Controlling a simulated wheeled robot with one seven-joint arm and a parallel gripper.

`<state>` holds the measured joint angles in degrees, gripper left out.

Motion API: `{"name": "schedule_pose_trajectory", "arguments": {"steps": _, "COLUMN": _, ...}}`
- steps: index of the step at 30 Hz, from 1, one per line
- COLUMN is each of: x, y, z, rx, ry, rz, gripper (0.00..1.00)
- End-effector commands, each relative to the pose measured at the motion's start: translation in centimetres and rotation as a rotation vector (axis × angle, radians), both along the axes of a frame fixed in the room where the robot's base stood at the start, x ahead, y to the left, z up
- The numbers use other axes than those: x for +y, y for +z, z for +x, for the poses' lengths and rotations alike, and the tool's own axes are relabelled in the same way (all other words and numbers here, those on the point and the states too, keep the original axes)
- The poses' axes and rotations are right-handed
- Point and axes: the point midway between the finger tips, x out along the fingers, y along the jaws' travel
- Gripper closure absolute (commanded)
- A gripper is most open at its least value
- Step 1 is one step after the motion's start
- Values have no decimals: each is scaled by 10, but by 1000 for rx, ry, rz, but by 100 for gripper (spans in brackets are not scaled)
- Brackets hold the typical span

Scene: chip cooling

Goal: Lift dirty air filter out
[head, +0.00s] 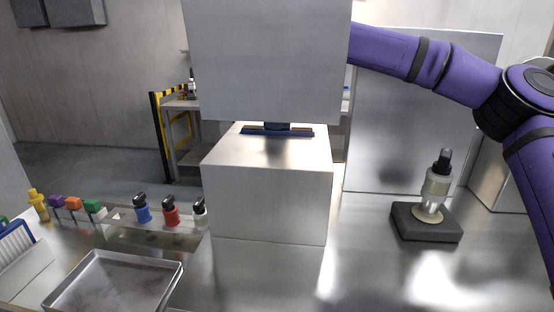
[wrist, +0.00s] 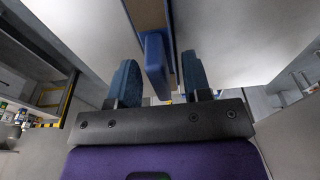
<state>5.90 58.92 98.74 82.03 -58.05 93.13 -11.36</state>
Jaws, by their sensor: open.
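The air filter, a flat piece with a blue frame and brownish face (head: 262,132), sits in the gap between the upper and lower boxes in the head view. In the wrist view its edge (wrist: 146,14) runs between two pale walls, and a blue tab (wrist: 155,68) sticks out from it towards me. My gripper (wrist: 160,72) is open, with one blue finger on each side of the tab. A gap shows between the tab and each finger. In the head view my gripper is mostly hidden behind the upper box.
The lower metal box (head: 270,190) stands on the shiny table under the large upper box (head: 265,60). An empty metal tray (head: 115,285) lies front left, near a blue-and-white slatted item (head: 18,243). Small bottles (head: 170,212) stand behind the tray. A dark stand (head: 427,222) is at right.

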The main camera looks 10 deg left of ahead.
Motion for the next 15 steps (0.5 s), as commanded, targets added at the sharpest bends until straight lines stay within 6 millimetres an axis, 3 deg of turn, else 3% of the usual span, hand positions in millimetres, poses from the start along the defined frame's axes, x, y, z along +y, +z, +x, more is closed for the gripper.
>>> {"name": "schedule_pose_trajectory", "arguments": {"steps": 2, "x": 0, "y": 0, "z": 0, "rx": 0, "ry": 0, "rz": 0, "gripper": 60}}
{"name": "schedule_pose_trajectory", "arguments": {"steps": 7, "x": 0, "y": 0, "z": 0, "rx": 0, "ry": 0, "rz": 0, "gripper": 99}}
{"name": "schedule_pose_trajectory", "arguments": {"steps": 15, "x": 0, "y": 0, "z": 0, "rx": 0, "ry": 0, "rz": 0, "gripper": 100}}
